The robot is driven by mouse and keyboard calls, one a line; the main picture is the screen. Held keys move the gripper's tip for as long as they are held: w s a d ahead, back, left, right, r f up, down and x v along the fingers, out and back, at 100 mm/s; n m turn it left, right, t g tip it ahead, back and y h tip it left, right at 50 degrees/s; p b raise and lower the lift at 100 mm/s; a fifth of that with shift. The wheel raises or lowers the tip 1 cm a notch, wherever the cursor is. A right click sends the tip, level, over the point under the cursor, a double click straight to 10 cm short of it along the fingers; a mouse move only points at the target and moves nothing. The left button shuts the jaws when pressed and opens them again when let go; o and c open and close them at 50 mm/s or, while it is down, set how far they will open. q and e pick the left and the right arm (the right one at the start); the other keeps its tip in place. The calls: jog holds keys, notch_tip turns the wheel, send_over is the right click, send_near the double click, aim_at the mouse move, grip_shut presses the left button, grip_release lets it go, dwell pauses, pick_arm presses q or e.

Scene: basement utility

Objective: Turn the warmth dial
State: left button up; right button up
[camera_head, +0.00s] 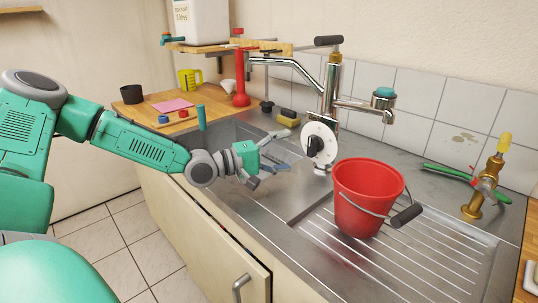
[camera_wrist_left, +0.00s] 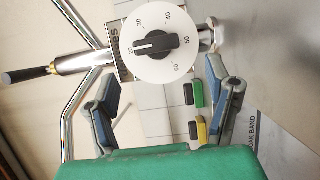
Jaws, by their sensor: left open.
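The warmth dial (camera_head: 322,132) is a white disc with a black knob, mounted on the chrome mixer tap (camera_head: 328,85) above the sink. In the left wrist view the dial (camera_wrist_left: 160,62) shows marks from 20 to 60, and the white line on its black knob points left, near the 20. My left gripper (camera_head: 280,157) is open and empty, left of the dial and apart from it. In the left wrist view its two fingers (camera_wrist_left: 160,95) stand to either side, below the dial. My right gripper is not in view.
A red bucket (camera_head: 362,195) stands on the ribbed drainboard, right of and in front of the dial. A brass valve (camera_head: 477,190) is at the right. A red plunger (camera_head: 240,85) and a sponge (camera_head: 289,118) sit behind the basin. The basin (camera_head: 235,133) lies behind my gripper.

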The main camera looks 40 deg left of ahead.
pick_arm(q)
jog(key=shift+s+a, duration=0.65)
jog(key=shift+a, duration=0.05)
jog(key=shift+s+f, duration=0.15)
jog(key=shift+s, duration=0.4)
jog(key=shift+s+a, duration=0.25)
jog(key=shift+s, duration=0.4)
jog(key=shift+s+a, duration=0.15)
jog(key=shift+a, duration=0.15)
jog(key=shift+a, duration=0.1)
